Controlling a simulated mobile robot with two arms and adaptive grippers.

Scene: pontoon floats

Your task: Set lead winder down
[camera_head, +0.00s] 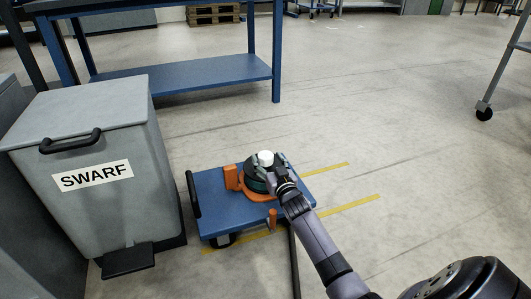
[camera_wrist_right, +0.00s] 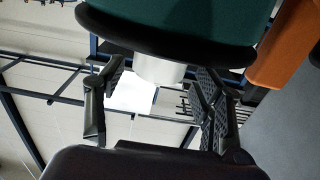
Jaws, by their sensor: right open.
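The lead winder (camera_head: 254,183), a dark green and black round body with a white knob (camera_head: 265,157) on top, sits on a small blue cart (camera_head: 212,205). Orange pieces stand around its base, and it looks upright. My right gripper (camera_head: 270,167) is over the winder, its fingers spread on either side of the white knob. In the right wrist view, the white knob (camera_wrist_right: 158,70) lies between the two open fingers (camera_wrist_right: 158,100), under the green body (camera_wrist_right: 180,18) with its black rim. I see gaps beside the knob there. My left gripper is not in view.
A grey SWARF bin (camera_head: 95,175) with a black pedal stands close left of the cart. A blue table (camera_head: 180,75) is behind. An orange post (camera_head: 272,219) stands at the cart's front edge. Yellow lines (camera_head: 350,205) mark open floor to the right.

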